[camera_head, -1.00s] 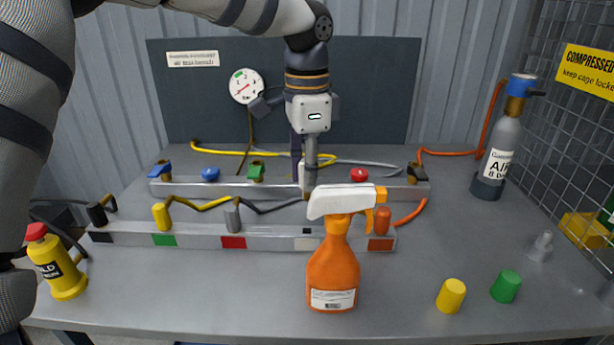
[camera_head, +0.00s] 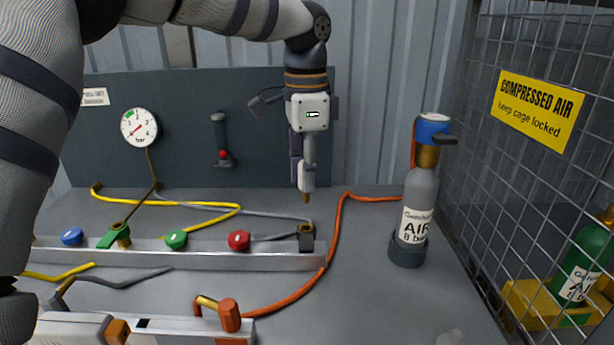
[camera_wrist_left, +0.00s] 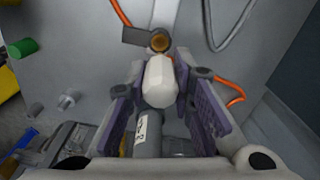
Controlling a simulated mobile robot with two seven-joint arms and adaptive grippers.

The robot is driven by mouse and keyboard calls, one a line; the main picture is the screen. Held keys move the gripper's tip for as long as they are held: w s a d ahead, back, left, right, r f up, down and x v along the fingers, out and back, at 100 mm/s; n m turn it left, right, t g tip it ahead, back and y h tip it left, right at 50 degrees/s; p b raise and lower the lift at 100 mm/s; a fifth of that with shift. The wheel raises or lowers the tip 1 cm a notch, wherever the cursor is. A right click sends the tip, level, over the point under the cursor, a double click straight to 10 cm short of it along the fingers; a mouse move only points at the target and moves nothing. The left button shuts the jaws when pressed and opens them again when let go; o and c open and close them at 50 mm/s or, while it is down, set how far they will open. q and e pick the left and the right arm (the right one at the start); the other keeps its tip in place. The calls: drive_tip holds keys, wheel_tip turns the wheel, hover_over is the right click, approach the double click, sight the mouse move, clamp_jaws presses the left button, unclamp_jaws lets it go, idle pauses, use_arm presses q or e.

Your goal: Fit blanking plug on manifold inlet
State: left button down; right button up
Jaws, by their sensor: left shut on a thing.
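My left gripper (camera_head: 307,180) points straight down, shut on a pale plug (camera_head: 306,178) with a brass tip. The left wrist view shows the pale plug body (camera_wrist_left: 158,82) between the two finger pads (camera_wrist_left: 160,90). The rear manifold (camera_head: 200,258) is a grey bar with blue, green and red knobs. At its right end is a dark fitting with a brass top (camera_head: 306,240). In the head view the plug tip shows just above this fitting, with a gap; the depth between them is hard to judge. My right gripper is not in view.
A grey air cylinder (camera_head: 418,205) stands right of the gripper. An orange hose (camera_head: 335,240) runs between it and the manifolds. A front bar and a white spray head (camera_head: 75,328) are at lower left. A mesh cage (camera_head: 540,180) closes the right side.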

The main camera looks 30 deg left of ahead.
sight(306, 195)
use_arm(q)
drive_tip(key=shift+w+d, duration=0.1)
drive_tip(key=shift+w, duration=0.05)
drive_tip(key=shift+s+f, duration=0.25)
drive_tip(key=shift+f, duration=0.85)
drive_tip(key=shift+f+b, duration=0.3)
drive_tip(key=shift+f, duration=0.45)
drive_tip(key=shift+w+f, duration=0.1)
drive_tip(key=shift+f, duration=0.15)
drive_tip(key=shift+f, duration=0.15)
drive_tip(key=shift+f+p, duration=0.3)
drive_tip(key=shift+f, duration=0.8)
